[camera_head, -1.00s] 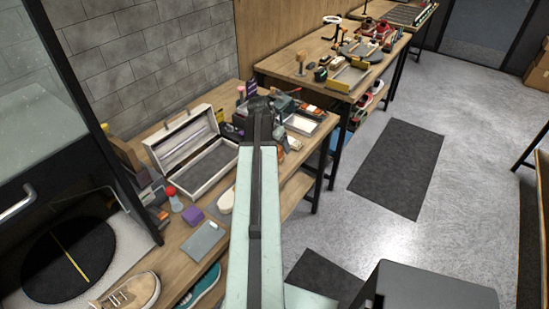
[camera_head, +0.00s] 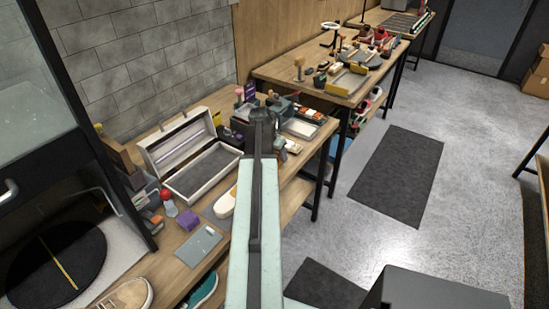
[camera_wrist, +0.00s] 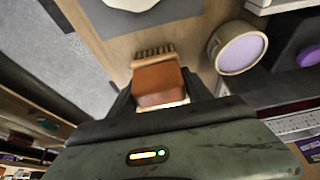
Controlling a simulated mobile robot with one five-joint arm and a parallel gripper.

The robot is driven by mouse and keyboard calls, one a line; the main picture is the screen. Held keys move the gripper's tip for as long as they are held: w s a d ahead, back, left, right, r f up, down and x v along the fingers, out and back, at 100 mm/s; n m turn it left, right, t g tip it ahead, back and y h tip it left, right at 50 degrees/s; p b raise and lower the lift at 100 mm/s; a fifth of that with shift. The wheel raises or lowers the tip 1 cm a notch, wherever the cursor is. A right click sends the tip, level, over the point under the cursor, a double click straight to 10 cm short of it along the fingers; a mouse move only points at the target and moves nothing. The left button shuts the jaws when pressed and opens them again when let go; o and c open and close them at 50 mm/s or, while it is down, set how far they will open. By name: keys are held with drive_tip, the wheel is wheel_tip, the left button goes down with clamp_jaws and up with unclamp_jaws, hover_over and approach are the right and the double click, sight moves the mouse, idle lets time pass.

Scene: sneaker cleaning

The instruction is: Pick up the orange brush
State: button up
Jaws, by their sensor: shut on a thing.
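The orange-brown brush (camera_wrist: 158,82) shows in the wrist view, its tan bristles pointing toward the top of the picture. My gripper (camera_wrist: 160,92) has its dark fingers on either side of the brush block and is shut on it. Wooden tabletop shows behind the brush; whether the brush touches it I cannot tell. In the head view my gripper (camera_head: 262,112) is small and dark over the near workbench, and the brush cannot be made out there.
A round container with a lavender top (camera_wrist: 239,47) stands close right of the brush. On the bench are an open white-framed case (camera_head: 152,158), a purple block (camera_head: 187,219), a grey pad (camera_head: 199,247) and a tan sneaker (camera_head: 126,294). Open floor (camera_head: 335,225) lies right.

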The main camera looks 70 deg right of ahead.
wheel_tip(320, 180, up, 10)
drive_tip(key=p, duration=1)
drive_tip(key=shift+r, duration=0.15)
drive_tip(key=o, duration=0.5)
drive_tip(key=shift+f, duration=0.2)
drive_tip(key=shift+c, duration=1.6)
drive_tip(key=w+d, duration=0.2)
drive_tip(key=w, duration=0.8)
drive_tip(key=shift+w+d+r, duration=0.2)
drive_tip(key=shift+w+d, duration=0.1)
drive_tip(key=shift+d, duration=0.1)
